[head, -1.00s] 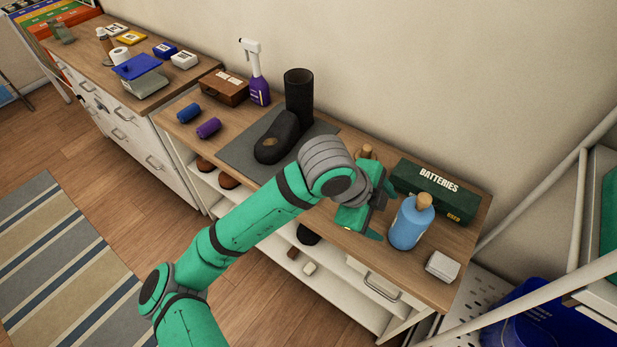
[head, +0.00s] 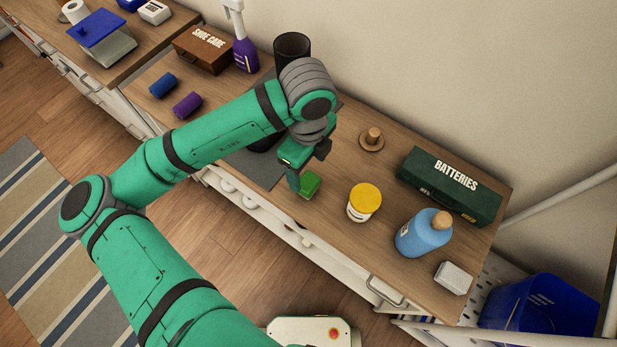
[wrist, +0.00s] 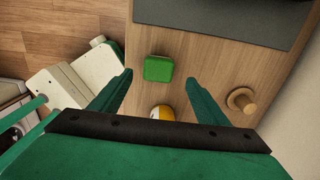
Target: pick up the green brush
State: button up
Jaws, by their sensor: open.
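The green brush (head: 309,185) is a small green block on the wooden bench top, near the front edge beside the grey mat. In the wrist view the green brush (wrist: 158,69) lies ahead of my gripper (wrist: 159,76), framed by the two spread fingers. My gripper (head: 307,167) is open and empty, pointing down, with its fingers close to the brush in the head view. The height left between fingers and brush is hard to tell. Neither finger visibly touches it.
A yellow-lidded jar (head: 361,204) stands just right of the brush. A wooden peg on a disc (head: 372,139), a blue bottle (head: 424,233) and a green batteries box (head: 450,185) are further right. The grey mat (head: 254,172) lies left, partly hidden by my arm.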

aim_at(308, 181)
jog(key=shift+s+f, duration=0.15)
jog(key=shift+f, duration=3.6)
jog(key=c, duration=1.2)
